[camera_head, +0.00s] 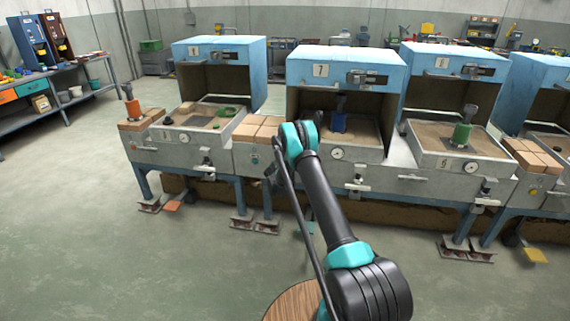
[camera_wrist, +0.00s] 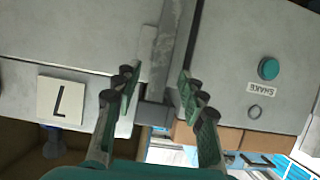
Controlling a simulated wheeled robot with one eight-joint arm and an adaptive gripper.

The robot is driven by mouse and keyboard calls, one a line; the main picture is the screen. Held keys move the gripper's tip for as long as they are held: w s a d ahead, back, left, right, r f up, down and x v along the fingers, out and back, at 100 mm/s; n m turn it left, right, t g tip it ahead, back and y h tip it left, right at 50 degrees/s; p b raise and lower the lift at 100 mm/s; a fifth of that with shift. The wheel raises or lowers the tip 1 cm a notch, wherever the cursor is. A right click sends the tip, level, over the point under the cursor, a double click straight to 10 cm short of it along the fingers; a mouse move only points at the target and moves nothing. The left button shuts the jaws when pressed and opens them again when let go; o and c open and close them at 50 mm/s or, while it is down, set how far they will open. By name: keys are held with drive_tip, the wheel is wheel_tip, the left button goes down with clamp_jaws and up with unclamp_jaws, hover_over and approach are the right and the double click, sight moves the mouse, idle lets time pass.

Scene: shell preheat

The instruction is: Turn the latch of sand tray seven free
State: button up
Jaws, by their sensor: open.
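Sand tray seven (camera_head: 372,146) is the middle tray, under the blue hood marked 7 (camera_head: 321,71). In the wrist view its 7 plate (camera_wrist: 62,101) looks upside down, left of the fingers. A grey metal latch bar (camera_wrist: 163,42) runs roughly up and down the wrist view over the seam by the tray front. My gripper (camera_wrist: 156,80) is open, with one green finger on each side of the bar's line; I cannot tell whether either touches it. In the head view my arm covers part of the tray front and most of the gripper.
A teal button (camera_wrist: 268,68) labelled SHAKE is right of the fingers in the wrist view. Bricks (camera_head: 262,128) sit on the box left of tray seven. Tray eight (camera_head: 230,124) and tray six (camera_head: 425,158) flank it. The floor (camera_head: 120,250) at front left is clear.

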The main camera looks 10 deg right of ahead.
drive_tip(key=shift+x, duration=1.45)
clamp_jaws()
